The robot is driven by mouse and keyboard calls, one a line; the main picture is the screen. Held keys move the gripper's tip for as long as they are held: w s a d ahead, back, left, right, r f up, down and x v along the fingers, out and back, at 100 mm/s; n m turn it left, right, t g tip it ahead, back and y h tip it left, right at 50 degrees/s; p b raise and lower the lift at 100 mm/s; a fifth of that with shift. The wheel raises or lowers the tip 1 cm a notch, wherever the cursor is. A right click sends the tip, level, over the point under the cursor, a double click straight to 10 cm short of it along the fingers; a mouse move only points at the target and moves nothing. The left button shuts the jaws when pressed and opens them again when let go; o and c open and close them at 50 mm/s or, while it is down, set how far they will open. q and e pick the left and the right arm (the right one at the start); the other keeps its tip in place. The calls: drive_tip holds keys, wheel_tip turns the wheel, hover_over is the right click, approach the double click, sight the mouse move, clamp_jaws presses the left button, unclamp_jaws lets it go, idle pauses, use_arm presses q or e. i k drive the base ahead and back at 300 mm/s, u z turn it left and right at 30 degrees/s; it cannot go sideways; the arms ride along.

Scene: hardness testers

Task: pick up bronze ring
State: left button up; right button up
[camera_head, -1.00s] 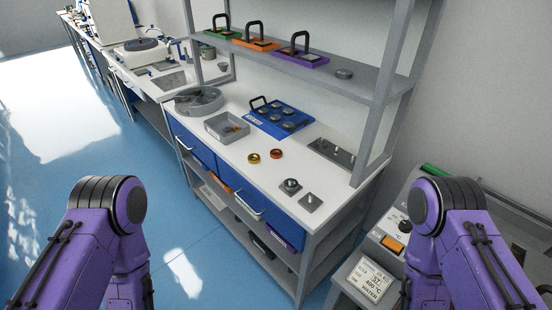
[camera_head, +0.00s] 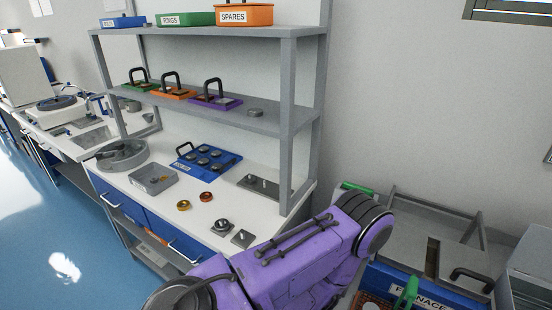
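Two small rings lie flat and apart on the white workbench top (camera_head: 140,193). One is a golden-yellow ring (camera_head: 184,205); the other, just right of it and slightly farther back, is a reddish-brown ring (camera_head: 206,195). I cannot tell for sure from colour which is the bronze one. One purple arm of mine crosses the lower right of the view, in front of the bench. Neither of my grippers is in view, and nothing touches the rings.
A grey tray (camera_head: 136,182) with small pieces stands left of the rings. Behind are a blue holder with grey discs (camera_head: 227,158) and a flat grey plate (camera_head: 262,188). Small metal parts (camera_head: 221,226) lie in front. A shelf (camera_head: 200,106) overhangs the back.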

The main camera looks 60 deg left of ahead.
sight(186, 202)
drive_tip(key=z, duration=1.05)
drive_tip(key=k, duration=1.95)
drive_tip(key=u, duration=1.5)
